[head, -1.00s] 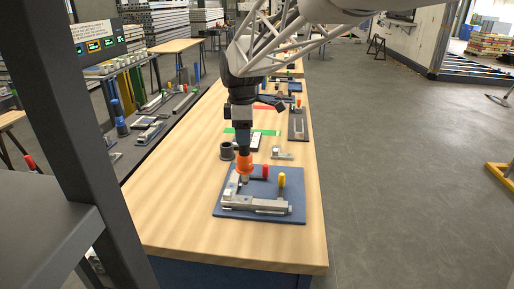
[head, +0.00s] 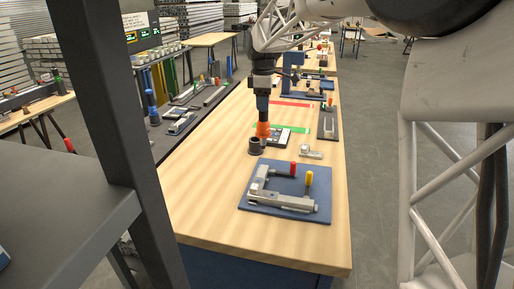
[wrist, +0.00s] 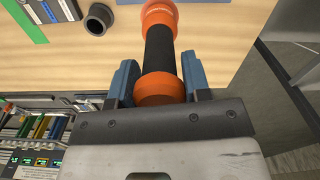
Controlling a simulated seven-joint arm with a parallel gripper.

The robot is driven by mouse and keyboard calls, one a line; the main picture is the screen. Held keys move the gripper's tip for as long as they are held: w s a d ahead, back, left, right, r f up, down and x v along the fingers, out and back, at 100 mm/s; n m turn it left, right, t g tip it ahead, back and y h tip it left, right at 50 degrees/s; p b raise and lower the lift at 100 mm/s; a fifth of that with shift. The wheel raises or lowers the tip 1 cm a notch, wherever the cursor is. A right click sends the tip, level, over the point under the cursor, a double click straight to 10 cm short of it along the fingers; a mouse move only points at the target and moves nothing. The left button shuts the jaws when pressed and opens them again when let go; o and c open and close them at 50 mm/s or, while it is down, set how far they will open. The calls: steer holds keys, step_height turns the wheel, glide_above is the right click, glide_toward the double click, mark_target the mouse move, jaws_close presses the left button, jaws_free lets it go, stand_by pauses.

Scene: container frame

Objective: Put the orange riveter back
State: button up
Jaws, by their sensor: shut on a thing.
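The orange riveter (head: 263,130) has orange ends and a black middle, seen in the wrist view (wrist: 161,50). My gripper (head: 263,111) is shut on it; in the wrist view, blue fingers (wrist: 160,78) flank it. In the head view the riveter hangs upright below the gripper, just behind a dark round cup (head: 256,146) on the wooden table. The cup's open top shows left of the riveter in the wrist view (wrist: 98,19). The riveter's lower end is partly hidden by the cup in the head view; I cannot tell its exact height.
A blue board (head: 285,183) with a metal clamp (head: 284,202) and red and yellow handles lies in front. Green (head: 291,129) and red (head: 290,104) strips lie behind. The table's left front is clear.

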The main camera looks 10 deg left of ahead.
steer(key=w+a, duration=0.3)
steer(key=w, duration=0.5)
steer(key=w+a+f, duration=0.1)
steer(key=w+a, duration=0.3)
steer(key=w, duration=0.5)
steer(key=shift+f, duration=0.2)
steer(key=shift+a+f, duration=0.1)
steer(key=shift+f, duration=0.05)
steer(key=shift+f, duration=3)
steer(key=shift+f, duration=2.35)
steer(key=o, duration=0.9)
steer(key=shift+o, duration=0.2)
